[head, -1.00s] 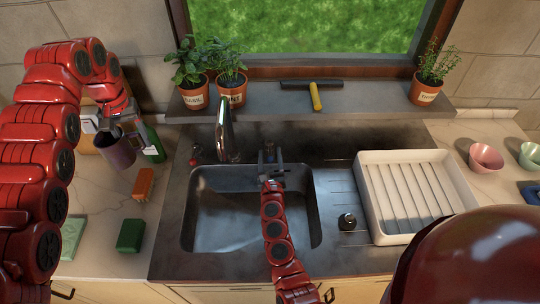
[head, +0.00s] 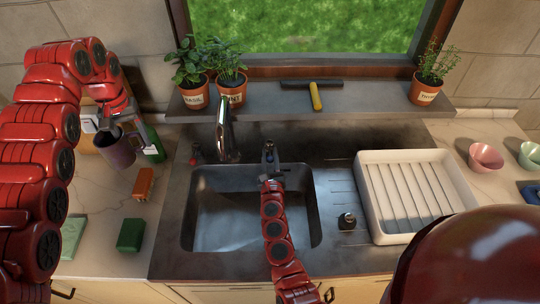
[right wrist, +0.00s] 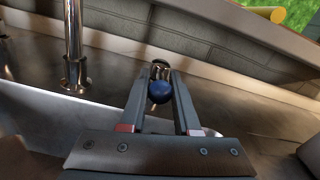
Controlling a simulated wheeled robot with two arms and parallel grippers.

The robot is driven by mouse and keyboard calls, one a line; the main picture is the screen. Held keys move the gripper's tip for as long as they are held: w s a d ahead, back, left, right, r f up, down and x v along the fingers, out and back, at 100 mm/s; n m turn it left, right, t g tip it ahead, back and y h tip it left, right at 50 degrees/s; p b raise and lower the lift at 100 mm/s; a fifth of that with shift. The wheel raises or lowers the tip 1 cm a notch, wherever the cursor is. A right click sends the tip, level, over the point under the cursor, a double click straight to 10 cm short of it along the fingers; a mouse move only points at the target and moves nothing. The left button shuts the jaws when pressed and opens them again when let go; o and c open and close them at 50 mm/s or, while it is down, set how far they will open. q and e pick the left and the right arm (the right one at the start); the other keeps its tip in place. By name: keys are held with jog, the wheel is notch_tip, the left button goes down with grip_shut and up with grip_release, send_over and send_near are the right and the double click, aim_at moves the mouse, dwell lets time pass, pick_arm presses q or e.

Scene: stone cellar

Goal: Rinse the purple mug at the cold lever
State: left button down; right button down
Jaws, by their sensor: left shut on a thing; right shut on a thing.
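The purple mug (head: 116,152) is held above the left counter, left of the sink. My left gripper (head: 107,127) is shut on it. The cold lever, with a blue ball knob (right wrist: 159,91), stands behind the sink; its top shows in the head view (head: 269,148). My right gripper (head: 270,171) is shut on the lever, one finger on each side of the knob in the right wrist view (right wrist: 158,98). The chrome tap (head: 225,130) stands left of this lever. I see no water stream below it.
The sink basin (head: 215,215) looks empty. A red-knobbed lever (head: 194,155) is left of the tap. A green bottle (head: 154,145), orange box (head: 144,183) and green sponge (head: 130,235) are on the left. A white drying rack (head: 372,220) is right of the basin.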

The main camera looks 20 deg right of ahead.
dwell(0.7)
pick_arm(q)
jog(key=shift+s+f+b, duration=0.1)
jog(key=shift+f+b, duration=0.7)
jog(key=shift+b, duration=0.1)
pick_arm(e)
jog(key=shift+s+f+y, duration=0.15)
jog(key=shift+f+y, duration=0.25)
jog(key=shift+f, duration=0.2)
pick_arm(q)
jog(key=shift+f+b, duration=0.6)
pick_arm(e)
jog(key=shift+d+r+n+y, duration=0.25)
jog(key=shift+d+n+y, duration=0.15)
jog(key=shift+n+y, duration=0.15)
jog(key=shift+d+r+n+y, duration=0.1)
jog(key=shift+r+n+y, duration=0.1)
jog(key=shift+n+y, duration=0.05)
pick_arm(q)
jog(key=shift+r, duration=0.15)
pick_arm(e)
jog(key=shift+d+r+n+t+y, duration=0.1)
jog(key=shift+n+t+y, duration=0.2)
jog(key=shift+n+y, duration=0.35)
jog(key=c, duration=0.6)
grip_release()
jog(key=shift+c, duration=0.2)
